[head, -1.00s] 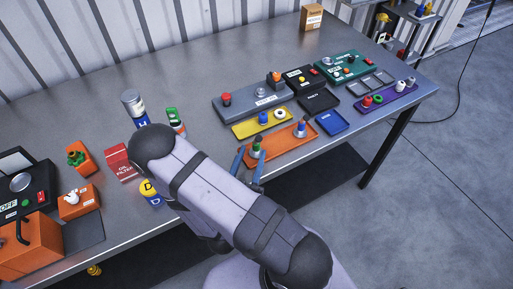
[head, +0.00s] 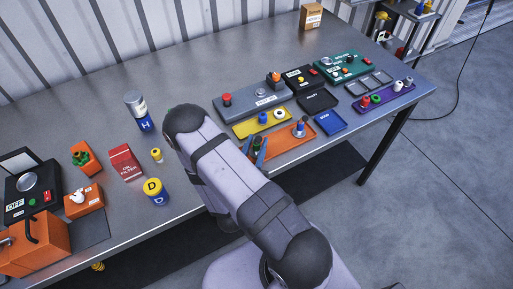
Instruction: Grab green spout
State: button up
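A green spout (head: 376,99) stands in the purple tray (head: 392,97) at the right of the bench, beside a red spout (head: 365,102) and two pale pieces. My gripper (head: 255,149), with blue fingers, is low over the left part of the orange tray (head: 283,143). A small piece with a dark green body and a reddish top shows at the fingers; whether they touch it or are closed on it cannot be told. Another piece (head: 300,127) with red and blue parts stands at the right of that tray.
A yellow tray (head: 245,129), blue tray (head: 331,121), black tray (head: 319,103) and grey control panel (head: 240,107) crowd around the gripper. A blue-and-silver can (head: 139,112) and a red carton (head: 125,161) stand left.

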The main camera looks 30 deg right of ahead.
grip_shut()
jog(key=shift+r, duration=0.15)
notch_tip(320, 180, up, 7)
jog(key=shift+r+b, duration=0.2)
jog(key=shift+b, duration=0.3)
jog(key=shift+r+p, duration=1.05)
jog(key=shift+r, duration=0.15)
